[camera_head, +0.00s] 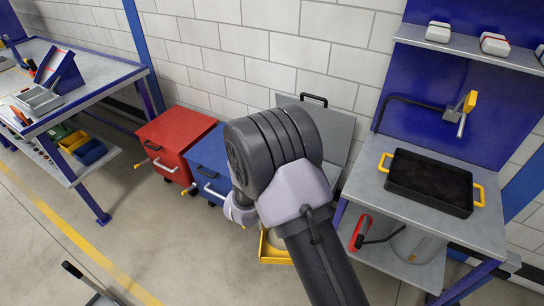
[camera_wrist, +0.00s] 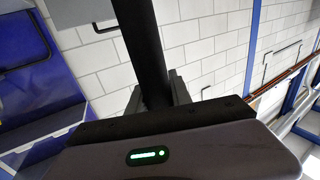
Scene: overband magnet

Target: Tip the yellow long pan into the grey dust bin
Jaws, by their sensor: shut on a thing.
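The grey dust bin's lid (camera_head: 337,125) stands raised against the wall in the head view, with a black handle on top; most of the bin body is hidden behind my arm. Part of the yellow long pan (camera_head: 265,250) shows below my wrist, with something pale in it; the rest is hidden. In the wrist view my gripper (camera_wrist: 158,92) is shut on a thick dark bar (camera_wrist: 143,40), which looks like the pan's handle. The pan's yellow body is not in that view, and I cannot tell its tilt.
A red bin (camera_head: 175,133) and a blue bin (camera_head: 208,160) stand left of the grey bin. A bench (camera_head: 430,222) at right holds a black tray (camera_head: 430,183) with yellow handles. Another workbench (camera_head: 90,90) is at far left. The floor (camera_head: 160,240) at front left is mostly clear.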

